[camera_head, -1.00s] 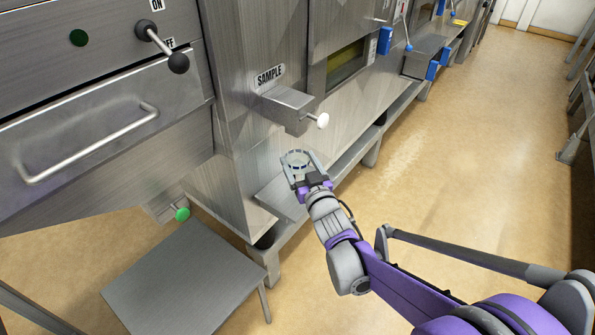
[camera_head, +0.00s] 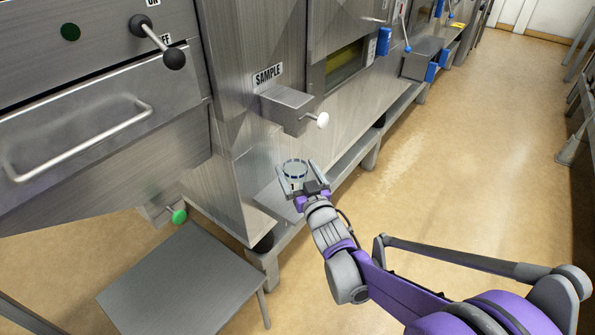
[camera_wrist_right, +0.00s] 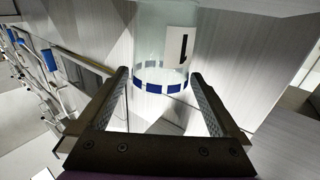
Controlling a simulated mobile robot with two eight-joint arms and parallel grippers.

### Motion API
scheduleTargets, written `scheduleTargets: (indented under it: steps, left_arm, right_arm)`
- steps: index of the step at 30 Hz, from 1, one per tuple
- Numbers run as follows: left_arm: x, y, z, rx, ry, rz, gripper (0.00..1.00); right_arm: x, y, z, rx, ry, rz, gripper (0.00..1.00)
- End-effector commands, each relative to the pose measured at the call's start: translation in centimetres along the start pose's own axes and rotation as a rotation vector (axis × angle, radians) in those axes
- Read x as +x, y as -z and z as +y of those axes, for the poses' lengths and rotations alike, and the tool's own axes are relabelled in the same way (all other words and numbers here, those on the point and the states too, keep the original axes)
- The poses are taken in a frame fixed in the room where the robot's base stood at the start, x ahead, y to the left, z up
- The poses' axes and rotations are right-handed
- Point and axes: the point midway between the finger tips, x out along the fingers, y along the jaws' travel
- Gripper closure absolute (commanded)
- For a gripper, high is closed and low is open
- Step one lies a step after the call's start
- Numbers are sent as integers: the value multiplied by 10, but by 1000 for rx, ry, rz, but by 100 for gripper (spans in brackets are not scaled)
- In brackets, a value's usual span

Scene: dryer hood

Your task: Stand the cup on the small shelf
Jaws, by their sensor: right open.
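The cup (camera_head: 294,169) is clear, with a blue dashed band. In the right wrist view the cup (camera_wrist_right: 160,50) also shows a white label with a 1. My right gripper (camera_head: 303,180) is open, its fingers on either side of the cup, which sits toward the fingertips. Small gaps seem to show between cup and fingers in the right wrist view. The cup looks upright in the head view, below the SAMPLE outlet (camera_head: 287,104). A steel ledge (camera_head: 274,200) lies beneath this area; whether the cup rests on it I cannot tell. My left gripper is out of view.
A white knob (camera_head: 322,120) sticks out from the SAMPLE outlet above the cup. A low steel table (camera_head: 180,285) stands at the lower left, near a green knob (camera_head: 179,216). The tan floor (camera_head: 470,170) to the right is clear.

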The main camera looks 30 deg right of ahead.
Motion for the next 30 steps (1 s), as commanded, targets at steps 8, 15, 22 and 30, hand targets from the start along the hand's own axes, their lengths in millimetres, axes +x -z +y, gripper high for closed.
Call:
scheduleTargets:
  steps: [8,15,22,30]
  left_arm:
    - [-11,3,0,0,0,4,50]
    - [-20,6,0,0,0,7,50]
    - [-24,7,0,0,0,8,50]
    - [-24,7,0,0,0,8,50]
  right_arm:
    - [-43,5,0,0,-1,1,0]
    - [-93,4,0,-1,-1,1,0]
    - [-118,3,0,0,0,0,0]
    - [-127,-12,-5,0,-28,-120,0]
